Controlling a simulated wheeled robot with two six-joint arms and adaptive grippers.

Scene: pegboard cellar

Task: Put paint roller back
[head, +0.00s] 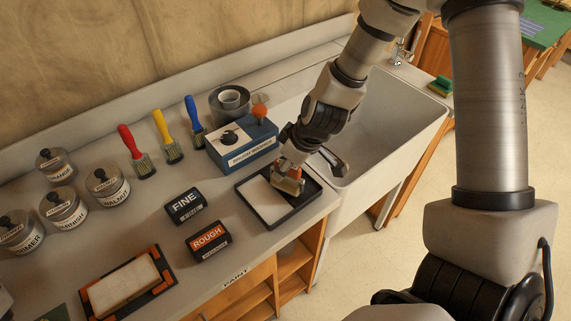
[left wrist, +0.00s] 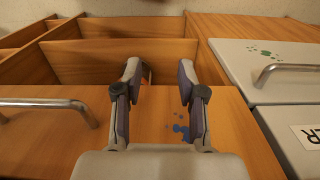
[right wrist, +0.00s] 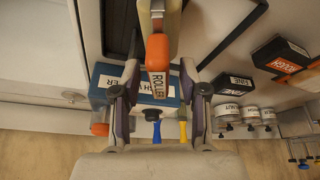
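The paint roller (head: 291,185), with a cream sleeve and an orange part, is at the right part of the black paint tray (head: 262,204) in the head view. In the right wrist view the orange end of the roller (right wrist: 158,50) and its "ROLLER" label show between my fingers. My right gripper (right wrist: 159,75) is open around it, with a gap on both sides. In the head view my right gripper (head: 306,168) partly hides the roller, so whether it rests fully on the tray is unclear. My left gripper (left wrist: 160,75) is open and empty before wooden cabinet fronts.
A white sink (head: 385,120) lies to the right. Brushes and lidded jars (head: 107,186) stand farther left.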

